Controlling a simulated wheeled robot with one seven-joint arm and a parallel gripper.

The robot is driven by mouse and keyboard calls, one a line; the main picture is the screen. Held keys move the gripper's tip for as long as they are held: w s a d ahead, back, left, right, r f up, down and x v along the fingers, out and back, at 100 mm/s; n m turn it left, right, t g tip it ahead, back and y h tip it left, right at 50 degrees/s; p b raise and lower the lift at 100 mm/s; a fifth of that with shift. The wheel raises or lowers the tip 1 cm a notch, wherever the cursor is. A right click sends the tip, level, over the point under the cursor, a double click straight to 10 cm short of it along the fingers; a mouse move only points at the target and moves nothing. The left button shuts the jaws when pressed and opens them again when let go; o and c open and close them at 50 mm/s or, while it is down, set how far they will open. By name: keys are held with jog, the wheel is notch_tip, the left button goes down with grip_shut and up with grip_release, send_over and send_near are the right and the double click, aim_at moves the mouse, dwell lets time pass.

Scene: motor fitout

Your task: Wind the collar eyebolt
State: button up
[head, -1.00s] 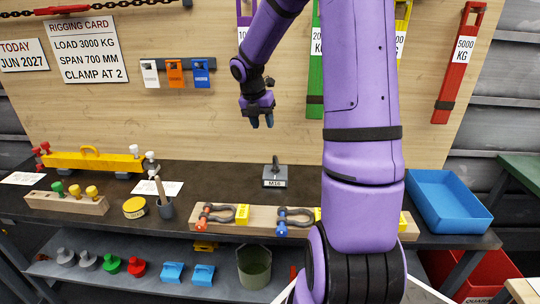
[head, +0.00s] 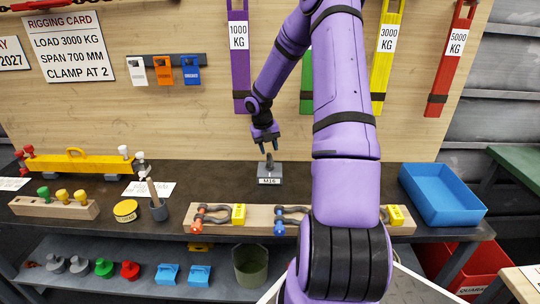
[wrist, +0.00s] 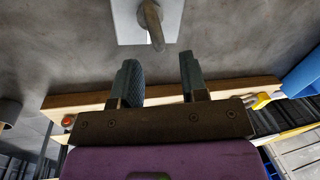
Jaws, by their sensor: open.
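The collar eyebolt (head: 269,159) stands on a small grey block (head: 270,171) labelled M16, on the dark bench. In the wrist view the eyebolt (wrist: 150,22) rises from the pale block (wrist: 128,28), which is cut off by the top edge. My gripper (head: 267,147) is just above the eyebolt in the head view. In the wrist view my gripper (wrist: 158,75) has its two fingers apart with nothing between them. The eyebolt lies beyond the fingertips there, apart from them. Its ring shape and thread are hard to make out.
A wooden rack (head: 260,222) with shackles and yellow tags runs along the bench's front edge. A blue tray (head: 441,195) is at the right. A yellow beam (head: 76,162), a yellow tin (head: 125,211) and a grey cup (head: 158,210) stand at the left. Bench around the block is clear.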

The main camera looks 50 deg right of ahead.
aim_at(270, 156)
jog(key=shift+s+d+f, duration=0.1)
jog(key=shift+d+f, duration=0.05)
jog(key=shift+f, duration=0.75)
jog(key=shift+s+d+f, duration=0.1)
jog(key=shift+f, duration=0.75)
jog(key=shift+c, duration=0.4)
grip_shut()
jog(key=shift+m, duration=0.4)
